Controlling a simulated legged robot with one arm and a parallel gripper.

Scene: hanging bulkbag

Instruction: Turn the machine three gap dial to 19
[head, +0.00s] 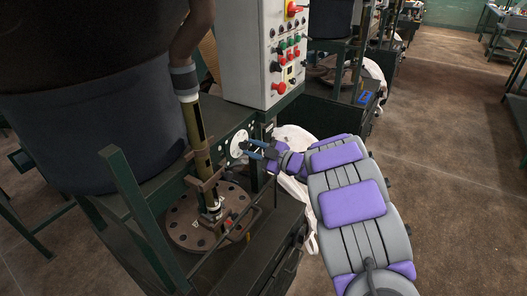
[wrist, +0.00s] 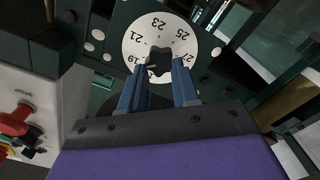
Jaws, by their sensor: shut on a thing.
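The gap dial is a white round plate (wrist: 150,35) with black numbers and a dark knob (wrist: 159,60) at its middle. In the wrist view the numbers 19, 21, 23 and 25 show around the knob, with 19 at the lower left, partly hidden by a finger. In the head view the dial (head: 238,144) sits on the machine's dark green panel. My gripper (wrist: 158,72) has its two blue fingers on either side of the knob, shut on it. It also shows in the head view (head: 248,147), reaching the dial from the right. The knob's pointer direction is not clear.
A grey control box (head: 243,50) with red, green and black buttons stands above the dial. A round bolted plate (head: 185,230) with an upright post is to the left. White bags (head: 296,140) lie behind my arm. Open brown floor (head: 440,150) lies to the right.

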